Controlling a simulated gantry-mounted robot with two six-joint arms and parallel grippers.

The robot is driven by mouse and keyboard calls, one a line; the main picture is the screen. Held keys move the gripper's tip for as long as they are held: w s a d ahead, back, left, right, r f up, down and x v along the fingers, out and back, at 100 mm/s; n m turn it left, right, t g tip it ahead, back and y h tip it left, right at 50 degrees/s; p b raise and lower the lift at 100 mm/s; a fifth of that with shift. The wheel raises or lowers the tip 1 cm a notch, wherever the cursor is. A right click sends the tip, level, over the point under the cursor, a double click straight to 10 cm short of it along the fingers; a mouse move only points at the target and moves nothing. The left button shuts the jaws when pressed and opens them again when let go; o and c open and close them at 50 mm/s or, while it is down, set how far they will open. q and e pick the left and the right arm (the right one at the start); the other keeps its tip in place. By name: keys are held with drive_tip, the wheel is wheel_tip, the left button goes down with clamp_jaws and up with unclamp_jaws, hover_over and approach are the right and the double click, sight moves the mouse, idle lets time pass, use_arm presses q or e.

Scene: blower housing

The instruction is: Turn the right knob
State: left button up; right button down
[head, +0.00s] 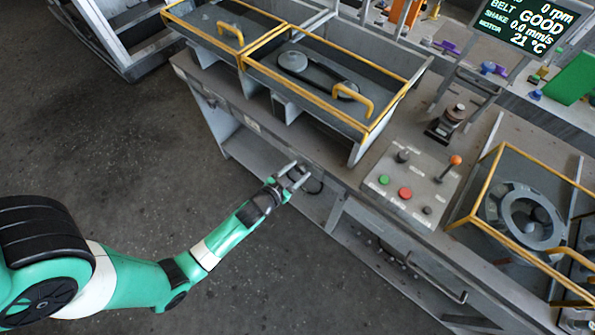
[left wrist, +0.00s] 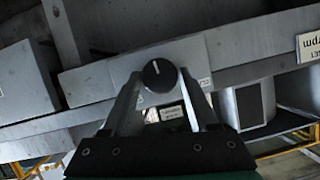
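A round black knob (left wrist: 159,75) with a white pointer line sits on the grey front face of the bench in the left wrist view. Its line points roughly upward, tilted slightly. My left gripper (left wrist: 158,78) has its two fingers apart, one on each side of the knob. Whether they touch it I cannot tell. In the head view my left gripper (head: 298,174) is at the bench's front edge with its fingers spread, and the knob is not clear there. My right gripper is not in view.
A control panel (head: 412,184) with buttons and an orange-tipped lever lies right of the gripper. Yellow-railed housings (head: 366,134) stand on the bench, with another yellow-railed unit (head: 480,190) at the right. A display (head: 526,26) reads "GOOD". The floor in front is clear.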

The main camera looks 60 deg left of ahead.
use_arm(q)
drive_tip(key=shift+o, duration=1.3)
drive_tip(key=v, duration=1.1)
drive_tip(key=shift+s+r+p, duration=0.2)
drive_tip(key=shift+s+p, duration=0.05)
drive_tip(key=shift+p, duration=0.2)
drive_tip(key=shift+d, duration=0.1)
